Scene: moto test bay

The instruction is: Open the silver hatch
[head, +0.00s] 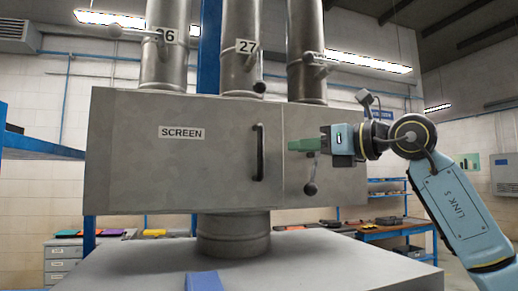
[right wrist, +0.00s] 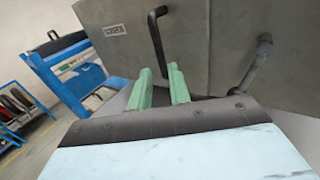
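The silver hatch (head: 220,180) is a grey metal box front labelled SCREEN, with a vertical black handle (head: 259,152) near the right edge of its panel. The panel looks shut. My right gripper (head: 293,145) is just right of the handle, its green fingers pointing left. In the right wrist view the fingers (right wrist: 162,70) are apart with nothing between them, and the black handle (right wrist: 157,45) stands just beyond the tips, not visibly touched. My left gripper is in neither view.
A lever with a dark knob (head: 311,188) hangs right of the handle, below my right gripper. Metal pipes (head: 241,50) rise from the box. A pale surface (head: 330,265) lies in front. A blue rack (head: 40,146) is at left and a workbench (head: 390,229) at back right.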

